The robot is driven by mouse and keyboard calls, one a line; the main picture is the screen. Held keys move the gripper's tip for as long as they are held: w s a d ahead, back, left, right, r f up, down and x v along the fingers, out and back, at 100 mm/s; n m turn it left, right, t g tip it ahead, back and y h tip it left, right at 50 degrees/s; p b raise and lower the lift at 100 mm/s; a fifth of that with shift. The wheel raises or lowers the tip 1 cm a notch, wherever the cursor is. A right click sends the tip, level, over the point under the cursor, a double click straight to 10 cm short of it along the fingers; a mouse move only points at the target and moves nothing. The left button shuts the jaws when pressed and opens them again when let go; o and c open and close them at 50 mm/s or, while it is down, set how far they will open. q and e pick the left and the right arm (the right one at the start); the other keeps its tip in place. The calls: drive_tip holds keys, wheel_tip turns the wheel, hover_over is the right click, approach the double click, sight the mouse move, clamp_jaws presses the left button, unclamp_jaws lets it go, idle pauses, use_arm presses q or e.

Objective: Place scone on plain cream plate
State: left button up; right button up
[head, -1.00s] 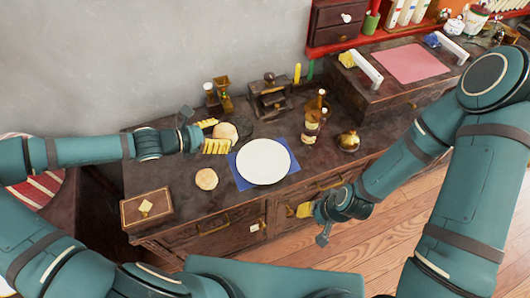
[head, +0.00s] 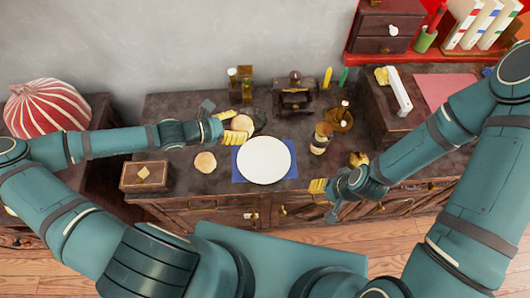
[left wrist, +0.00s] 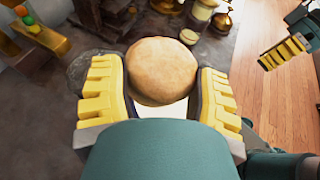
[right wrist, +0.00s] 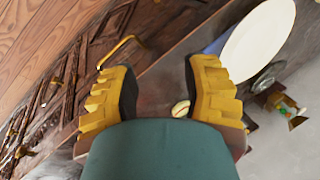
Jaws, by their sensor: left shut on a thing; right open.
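The plain cream plate (head: 264,160) lies on a blue cloth (head: 236,174) on the dark wooden cabinet top and is empty. My left gripper (head: 235,127) is shut on a round tan scone (head: 242,124), which fills the space between the yellow fingers in the left wrist view (left wrist: 162,70). It is just behind and left of the plate. A second round scone (head: 205,162) lies on the wood left of the cloth. My right gripper (head: 321,192) is open and empty by the cabinet's front edge. The plate also shows in the right wrist view (right wrist: 260,42).
A wooden box with a diamond mark (head: 145,175) stands at the left. A dark wooden grinder-like object (head: 294,97) stands behind the plate. A labelled bottle (head: 321,138) and a brass pot (head: 357,159) stand to its right.

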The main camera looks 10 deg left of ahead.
use_arm(q)
drive_tip(key=s+d+p, duration=0.2)
drive_tip(key=p, duration=0.2)
hover_over(249, 162)
drive_tip(key=shift+n+t, duration=0.3)
wheel_tip(249, 162, down, 8)
drive_tip(key=shift+r, duration=0.1)
drive_tip(key=shift+f+b, duration=0.6)
drive_tip(key=shift+f, duration=1.4)
use_arm(e)
drive_tip(key=shift+w+d+r, duration=0.1)
drive_tip(key=shift+w+r, duration=0.2)
drive_tip(key=shift+r, duration=0.7)
drive_tip(key=shift+w+d+r, duration=0.1)
drive_tip(key=shift+w+r, duration=0.15)
drive_tip(key=shift+r, duration=0.75)
use_arm(q)
drive_tip(key=shift+d+f, duration=0.1)
drive_tip(key=o, duration=1.1)
drive_tip(key=shift+c, duration=0.2)
